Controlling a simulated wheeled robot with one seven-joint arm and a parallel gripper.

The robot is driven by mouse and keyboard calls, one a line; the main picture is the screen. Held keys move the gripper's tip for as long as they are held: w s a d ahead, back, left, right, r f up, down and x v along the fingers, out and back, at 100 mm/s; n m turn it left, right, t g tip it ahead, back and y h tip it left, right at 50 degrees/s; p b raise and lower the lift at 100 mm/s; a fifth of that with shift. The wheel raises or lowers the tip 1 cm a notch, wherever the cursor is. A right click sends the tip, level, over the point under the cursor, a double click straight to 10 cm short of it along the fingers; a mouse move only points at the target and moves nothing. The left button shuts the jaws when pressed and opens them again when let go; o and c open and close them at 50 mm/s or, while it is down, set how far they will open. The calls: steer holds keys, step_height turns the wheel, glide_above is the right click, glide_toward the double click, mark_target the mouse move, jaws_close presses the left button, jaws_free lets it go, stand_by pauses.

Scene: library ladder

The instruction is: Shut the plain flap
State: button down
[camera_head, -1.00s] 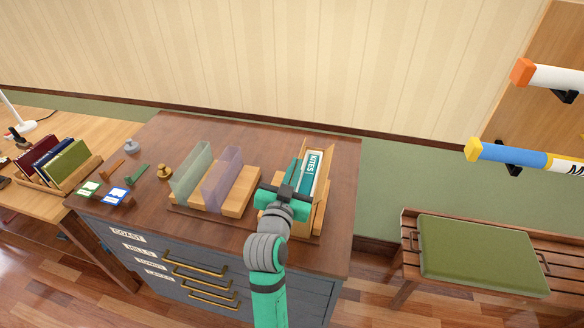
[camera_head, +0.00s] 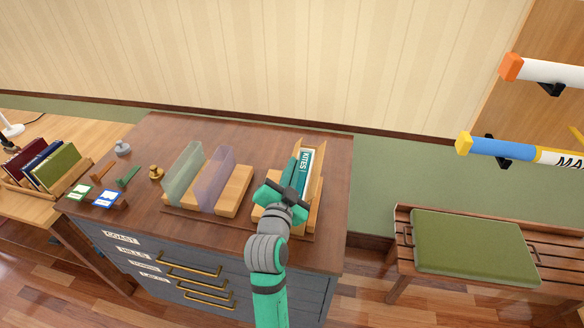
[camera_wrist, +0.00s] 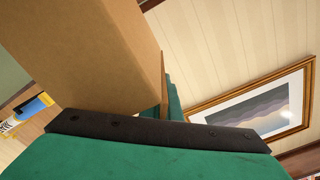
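My gripper (camera_head: 290,192) is at the wooden book stand (camera_head: 311,215) on the right of the cabinet top, in front of a teal book marked KITES (camera_head: 304,163). Its fingers are partly hidden by my wrist, and I cannot tell how far apart they are. A plain brown board (camera_wrist: 95,50) fills the upper left of the wrist view, close to my gripper's dark edge (camera_wrist: 160,130). I cannot tell whether they touch. No part is marked as the flap; this plain board may be it.
Green and purple translucent dividers (camera_head: 214,178) stand on a wooden block to the left. Small stamps and cards (camera_head: 107,197) lie further left on the cabinet top (camera_head: 245,137). A bench with a green cushion (camera_head: 470,245) stands right of the cabinet.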

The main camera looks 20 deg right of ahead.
steer(key=c, duration=2)
jaws_free()
steer(key=shift+d, duration=0.1)
steer(key=shift+s, duration=0.1)
